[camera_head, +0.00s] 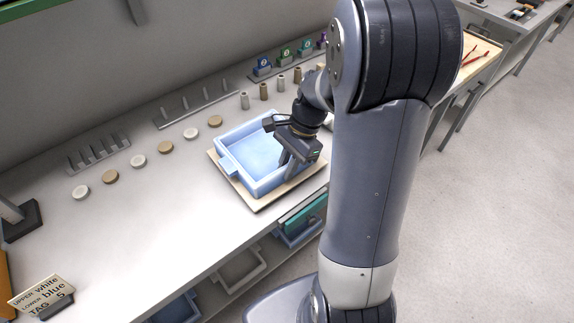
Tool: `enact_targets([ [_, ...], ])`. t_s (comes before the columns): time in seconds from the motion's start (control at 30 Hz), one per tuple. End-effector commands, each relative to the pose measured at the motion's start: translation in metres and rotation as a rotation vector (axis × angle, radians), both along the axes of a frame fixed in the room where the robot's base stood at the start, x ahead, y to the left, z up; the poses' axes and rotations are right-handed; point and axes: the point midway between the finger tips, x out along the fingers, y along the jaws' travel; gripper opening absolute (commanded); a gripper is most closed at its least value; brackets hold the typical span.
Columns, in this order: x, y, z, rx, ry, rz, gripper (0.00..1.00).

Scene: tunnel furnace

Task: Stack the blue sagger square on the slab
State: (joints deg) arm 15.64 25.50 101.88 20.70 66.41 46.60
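The blue sagger (233,161) is a light blue, open, square box on the bench. It rests on or just above the cream slab (257,204), whose edges show around its near and left sides. The sagger looks roughly in line with the slab; I cannot tell whether it touches it fully. My gripper (286,163) is at the sagger's right side, pointing down at its wall. The fingertips are partly hidden by the gripper body and the wall, so I cannot tell whether they grip it.
Several round discs (138,161) lie in a row left of the sagger. Small cylinders (245,100) and colored tag blocks (264,65) stand behind. A sign (42,293) reads upper white, lower blue, tag 5. Racks (98,153) stand near the wall.

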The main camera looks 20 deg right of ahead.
Motion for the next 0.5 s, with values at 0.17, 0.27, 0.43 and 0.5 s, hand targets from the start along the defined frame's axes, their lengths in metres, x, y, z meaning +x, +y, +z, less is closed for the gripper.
enact_targets([
  [0.17, 0.0000, 0.0000, 0.0003, 0.000, 0.000, 0.000, 0.30],
  [0.27, -0.0002, 0.0000, 0.0001, 0.000, 0.001, 0.000, 0.38],
  [0.43, -0.0003, -0.0001, -0.0001, 0.000, 0.001, -0.001, 0.39],
  [0.5, -0.0010, -0.0002, -0.0006, 0.000, 0.005, 0.000, 0.39],
])
